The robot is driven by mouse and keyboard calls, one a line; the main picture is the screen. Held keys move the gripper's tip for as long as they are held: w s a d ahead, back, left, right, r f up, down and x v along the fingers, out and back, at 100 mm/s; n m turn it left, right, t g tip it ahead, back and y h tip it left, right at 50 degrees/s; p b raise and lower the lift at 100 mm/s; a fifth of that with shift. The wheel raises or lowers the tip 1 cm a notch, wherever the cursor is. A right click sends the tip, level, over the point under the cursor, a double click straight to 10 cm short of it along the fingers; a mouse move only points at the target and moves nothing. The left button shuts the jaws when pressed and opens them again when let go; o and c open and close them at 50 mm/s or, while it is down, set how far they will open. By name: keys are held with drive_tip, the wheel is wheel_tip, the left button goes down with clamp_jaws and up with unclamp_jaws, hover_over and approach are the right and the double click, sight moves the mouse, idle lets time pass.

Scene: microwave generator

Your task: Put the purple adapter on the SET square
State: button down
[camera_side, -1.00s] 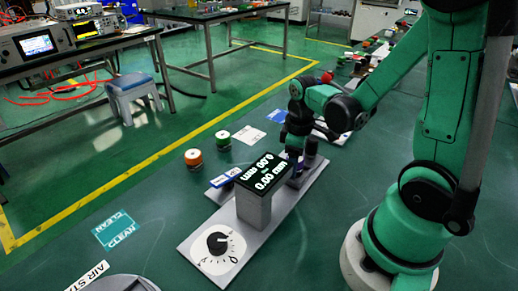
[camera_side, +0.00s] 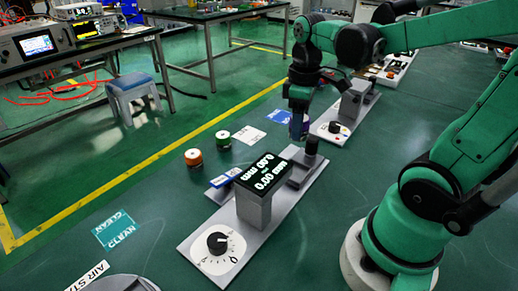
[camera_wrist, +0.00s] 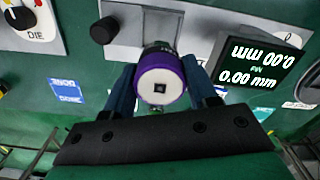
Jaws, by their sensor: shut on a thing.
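The purple adapter (camera_wrist: 161,84) is a purple ring with a pale face and a small dark square hole. It is held between the blue fingers of my gripper (camera_wrist: 160,76) in the wrist view. In the side view my gripper (camera_side: 299,128) hangs near the far end of the grey gauge station, with a little purple (camera_side: 305,127) showing at its fingertips. The adapter appears raised. The SET square cannot be told for certain: a blue square (camera_side: 279,116) and a white square (camera_side: 249,135) lie left of my gripper, their print unreadable in the side view.
The gauge station (camera_side: 216,222) carries a lit display (camera_side: 263,173), a dial (camera_side: 217,243) and a dark post (camera_side: 311,153). Orange (camera_side: 194,158) and green (camera_side: 223,140) spools stand left. A die station (camera_side: 342,118) stands behind. A teal CLEAN mat (camera_side: 118,230) lies front left.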

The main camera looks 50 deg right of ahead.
wheel_tip(320, 180, up, 10)
drive_tip(key=shift+w+f, duration=0.1)
drive_tip(key=w+d+r, duration=0.3)
drive_tip(key=w+d, duration=0.1)
drive_tip(key=w, duration=0.6)
hover_over(249, 135)
wheel_tip(249, 135, down, 5)
wheel_tip(249, 135, down, 19)
drive_tip(key=shift+s+f, duration=0.1)
drive_tip(key=shift+f, duration=0.1)
drive_tip(key=shift+c, duration=1.3)
unclamp_jaws()
